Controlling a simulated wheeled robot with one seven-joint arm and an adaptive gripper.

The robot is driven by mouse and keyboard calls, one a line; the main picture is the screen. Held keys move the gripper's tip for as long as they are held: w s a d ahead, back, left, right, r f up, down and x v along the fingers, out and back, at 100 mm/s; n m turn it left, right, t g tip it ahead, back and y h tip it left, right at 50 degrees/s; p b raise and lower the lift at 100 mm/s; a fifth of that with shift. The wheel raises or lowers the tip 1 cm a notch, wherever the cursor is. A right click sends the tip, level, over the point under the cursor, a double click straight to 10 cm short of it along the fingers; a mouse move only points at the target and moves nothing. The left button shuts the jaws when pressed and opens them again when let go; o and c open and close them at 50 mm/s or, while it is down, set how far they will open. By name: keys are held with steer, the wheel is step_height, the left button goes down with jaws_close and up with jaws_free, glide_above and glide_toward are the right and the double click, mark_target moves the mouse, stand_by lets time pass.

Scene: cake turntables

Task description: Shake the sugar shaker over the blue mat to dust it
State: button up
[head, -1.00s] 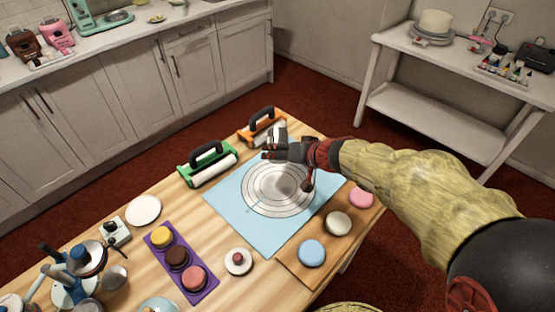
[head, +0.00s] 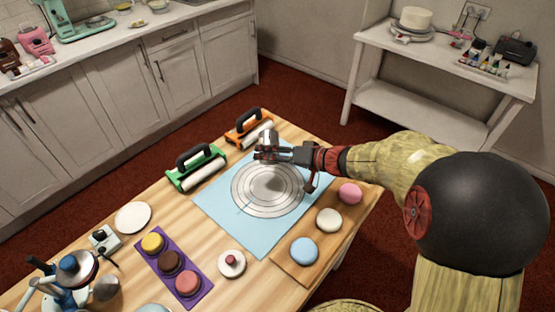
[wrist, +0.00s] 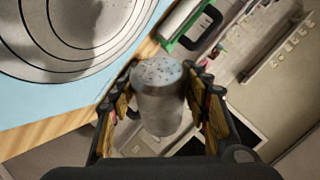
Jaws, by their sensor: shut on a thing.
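My gripper (head: 283,153) is shut on the sugar shaker (head: 268,139), above the far part of the blue mat (head: 223,206). In the wrist view, the shaker (wrist: 160,100) is a grey metal cylinder with a holed top, between the two fingers of my gripper (wrist: 163,88). Its holed end faces the wrist camera. The shaker's exact tilt is hard to tell. The mat is light blue with dark rings around a greyish middle; part of it also shows at the left of the wrist view (wrist: 45,100).
A green roller (head: 196,168) and an orange roller (head: 249,128) lie beyond the mat. A wooden board (head: 292,268) with several macarons lies at its right. A purple tray (head: 197,298) and a small white dish (head: 231,264) stand in front.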

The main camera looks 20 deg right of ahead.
steer(key=shift+s+a+r+y, duration=0.2)
steer(key=shift+a+r+y, duration=0.3)
steer(key=shift+a+r, duration=0.15)
steer(key=shift+s+a+r, duration=0.15)
steer(key=shift+s+a, duration=0.15)
steer(key=shift+a, duration=0.1)
steer(key=s+a+r, duration=0.1)
steer(key=s+a, duration=0.2)
steer(key=a, duration=0.2)
steer(key=d+f+p, duration=0.1)
steer(key=d+p, duration=0.1)
steer(key=d, duration=0.9)
steer(key=w+a, duration=0.1)
steer(key=w, duration=0.2)
steer(key=w+a, duration=0.1)
steer(key=w, duration=0.3)
steer(key=w+a, duration=0.1)
steer(key=w, duration=0.2)
steer(key=shift+w+r, duration=0.2)
steer(key=shift+r, duration=0.1)
steer(key=s+a+b, duration=0.2)
steer(key=a, duration=0.5)
steer(key=shift+s+a+r, duration=0.15)
steer(key=shift+s+a, duration=0.1)
steer(key=shift+s, duration=0.05)
